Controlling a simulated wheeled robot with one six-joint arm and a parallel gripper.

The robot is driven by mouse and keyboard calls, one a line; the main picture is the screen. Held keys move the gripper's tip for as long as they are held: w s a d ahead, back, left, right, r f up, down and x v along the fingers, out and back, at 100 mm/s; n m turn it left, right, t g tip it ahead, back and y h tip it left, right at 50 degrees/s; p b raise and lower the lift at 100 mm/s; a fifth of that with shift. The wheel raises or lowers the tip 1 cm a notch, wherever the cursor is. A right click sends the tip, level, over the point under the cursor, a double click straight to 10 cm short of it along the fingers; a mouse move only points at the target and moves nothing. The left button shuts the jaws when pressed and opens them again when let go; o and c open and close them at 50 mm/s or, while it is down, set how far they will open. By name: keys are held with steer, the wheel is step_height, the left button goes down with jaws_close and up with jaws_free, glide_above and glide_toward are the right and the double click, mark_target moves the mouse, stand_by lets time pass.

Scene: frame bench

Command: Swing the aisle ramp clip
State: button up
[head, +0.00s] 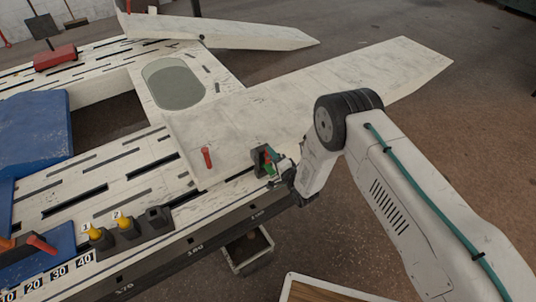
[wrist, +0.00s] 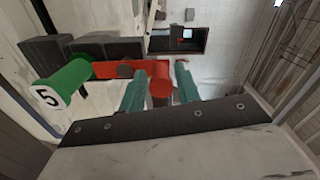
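The aisle ramp clip appears to be the dark block with a red arm and green part (head: 264,160) at the ramp's front edge in the head view. In the wrist view, its red arm (wrist: 108,70) runs sideways, with a green handle (wrist: 65,81) marked 5 at the left and dark blocks behind. My gripper (wrist: 160,72) has two teal fingers apart, with a red round-ended part between them. Both fingers do not visibly close on it; contact is unclear. In the head view, my gripper (head: 281,169) is right beside the clip and partly covers it.
A pale ramp panel (head: 320,95) extends to the right, with a separate red peg (head: 207,157) on it. Yellow-topped clips marked 1 (head: 96,232) and 2 (head: 123,222) stand along the bench's front edge. A blue block (head: 35,130) lies left. A wooden-topped box (head: 315,291) stands below.

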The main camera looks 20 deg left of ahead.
steer(key=v, duration=0.7)
steer(key=shift+s+d, duration=0.25)
steer(key=shift+d, duration=0.05)
